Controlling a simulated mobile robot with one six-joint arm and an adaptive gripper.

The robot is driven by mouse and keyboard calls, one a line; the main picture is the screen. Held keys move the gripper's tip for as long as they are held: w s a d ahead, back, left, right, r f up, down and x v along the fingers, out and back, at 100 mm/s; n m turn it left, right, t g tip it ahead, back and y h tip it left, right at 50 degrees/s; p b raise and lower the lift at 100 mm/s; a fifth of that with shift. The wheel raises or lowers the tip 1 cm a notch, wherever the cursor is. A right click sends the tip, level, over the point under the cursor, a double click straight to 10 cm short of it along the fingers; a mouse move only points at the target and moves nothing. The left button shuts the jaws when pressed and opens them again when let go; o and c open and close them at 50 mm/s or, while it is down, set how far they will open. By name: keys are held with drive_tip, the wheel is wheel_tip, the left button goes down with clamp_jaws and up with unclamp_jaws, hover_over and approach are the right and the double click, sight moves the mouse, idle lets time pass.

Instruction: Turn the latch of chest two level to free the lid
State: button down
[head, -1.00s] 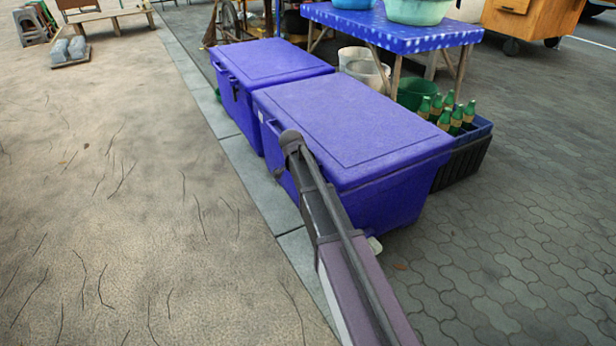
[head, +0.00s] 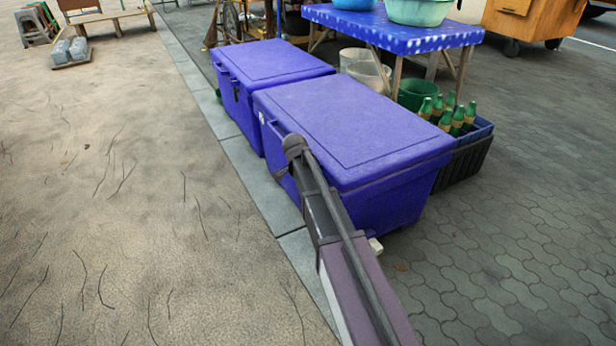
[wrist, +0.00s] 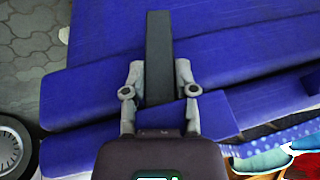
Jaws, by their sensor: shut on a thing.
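Two blue chests stand in a row in the head view, a near chest (head: 360,125) and a far chest (head: 275,62), both with lids down. My arm reaches to the front of the near chest; its end hides my gripper and that chest's latch there. In the wrist view, my gripper (wrist: 158,72) has a finger on each side of a dark bar, the latch (wrist: 159,45), and is shut on it. The latch lies across the long edges of the blue chest front (wrist: 95,65), roughly square to them. A dark latch (head: 235,90) shows on the far chest's front.
A crate of green bottles (head: 458,120) stands behind the near chest's right end. A blue-topped table (head: 400,38) with basins, and buckets below it, is behind. The sandy ground (head: 120,200) left of the kerb is open.

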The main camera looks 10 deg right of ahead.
drive_tip(key=t, duration=0.1)
drive_tip(key=b, duration=0.1)
drive_tip(key=s+t+b, duration=0.1)
drive_tip(key=shift+d+f+m+t+y, duration=0.25)
drive_tip(key=shift+f+m+t+y, duration=0.05)
drive_tip(key=shift+f+y, duration=0.1)
drive_tip(key=m+t+b, duration=0.1)
drive_tip(key=t+b, duration=0.3)
drive_tip(key=shift+s+d+f+y+b, duration=0.1)
drive_tip(key=shift+s+y+b, duration=0.05)
drive_tip(key=shift+y+b, duration=0.25)
drive_tip(key=shift+t, duration=0.3)
